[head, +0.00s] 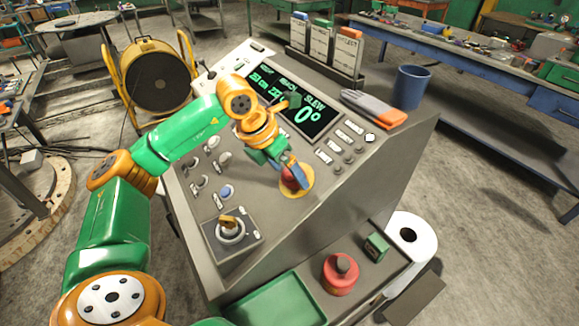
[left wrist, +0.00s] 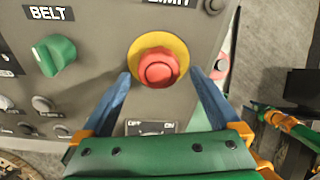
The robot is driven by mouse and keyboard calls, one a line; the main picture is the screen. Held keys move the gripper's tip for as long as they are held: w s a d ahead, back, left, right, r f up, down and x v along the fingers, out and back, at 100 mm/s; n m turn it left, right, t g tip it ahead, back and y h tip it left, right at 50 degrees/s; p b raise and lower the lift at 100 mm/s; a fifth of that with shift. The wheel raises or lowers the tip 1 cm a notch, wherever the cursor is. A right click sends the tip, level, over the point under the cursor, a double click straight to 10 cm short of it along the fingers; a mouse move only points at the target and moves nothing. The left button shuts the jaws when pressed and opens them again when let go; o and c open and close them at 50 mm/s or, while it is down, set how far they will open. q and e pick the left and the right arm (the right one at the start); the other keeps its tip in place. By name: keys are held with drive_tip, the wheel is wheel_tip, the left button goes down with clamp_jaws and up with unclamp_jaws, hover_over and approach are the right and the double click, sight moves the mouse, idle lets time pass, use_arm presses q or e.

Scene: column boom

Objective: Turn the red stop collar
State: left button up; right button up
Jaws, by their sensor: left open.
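The red stop collar (head: 289,180) sits on a round yellow plate (head: 304,191) on the sloped face of the grey console. In the left wrist view the red stop collar (left wrist: 158,68) shows as a red ring with a raised round cap. My left gripper (head: 291,168) is open and points down at it, partly covering it in the head view. In the left wrist view its blue fingers (left wrist: 160,75) stand on either side of the collar, with a gap on both sides. I cannot tell contact.
A red cylinder (head: 340,276) and a green tray (head: 272,304) are on the lower shelf.

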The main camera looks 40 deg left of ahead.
use_arm(q)
drive_tip(key=shift+w+f, duration=0.35)
drive_tip(key=shift+w+d+f, duration=0.1)
drive_tip(key=shift+w+f, duration=0.05)
drive_tip(key=shift+w, duration=0.2)
drive_tip(key=shift+s, duration=0.2)
drive_tip(key=c, duration=1.4)
use_arm(e)
drive_tip(key=shift+w, duration=0.45)
